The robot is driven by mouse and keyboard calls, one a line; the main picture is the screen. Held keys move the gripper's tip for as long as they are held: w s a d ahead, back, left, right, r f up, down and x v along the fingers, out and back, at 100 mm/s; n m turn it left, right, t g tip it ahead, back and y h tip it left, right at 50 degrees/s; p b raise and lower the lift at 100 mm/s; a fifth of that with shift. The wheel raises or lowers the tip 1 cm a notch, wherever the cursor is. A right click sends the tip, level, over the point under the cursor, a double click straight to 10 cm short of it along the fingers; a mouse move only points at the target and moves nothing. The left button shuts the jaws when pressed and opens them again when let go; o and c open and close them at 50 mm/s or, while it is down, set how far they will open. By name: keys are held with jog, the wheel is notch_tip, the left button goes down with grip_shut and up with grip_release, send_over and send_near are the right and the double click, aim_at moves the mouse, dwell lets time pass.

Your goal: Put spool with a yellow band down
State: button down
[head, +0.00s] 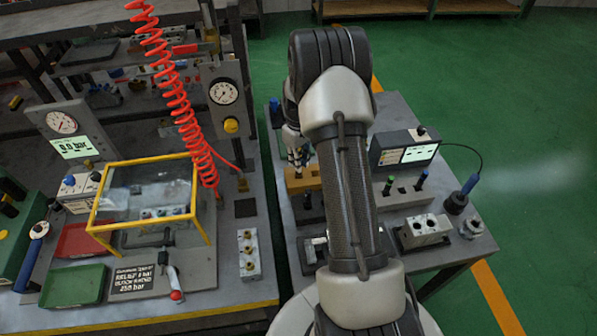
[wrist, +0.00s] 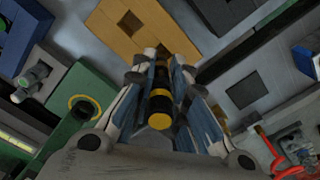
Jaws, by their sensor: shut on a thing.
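The spool with a yellow band (wrist: 160,104) is dark, with a yellow ring near its lower end in the wrist view. My gripper (wrist: 167,62) is shut on it, with a finger on each side. In the head view my gripper (head: 296,152) is over the left part of the right bench, just above an orange-tan block (head: 304,181). The spool cannot be made out there. In the wrist view the tan block (wrist: 165,22) lies beyond the fingertips and shows a square hole; its lower part is hidden by the fingers. I cannot tell whether the spool touches it.
A display box (head: 402,148), several upright plugs and a metal valve block (head: 424,230) stand on the right bench. A yellow-framed clear guard (head: 150,200) is on the left bench.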

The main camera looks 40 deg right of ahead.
jog(key=shift+f+b, duration=0.5)
jog(key=shift+f, duration=1.7)
jog(key=shift+f, duration=0.2)
jog(key=c, duration=1.6)
grip_release()
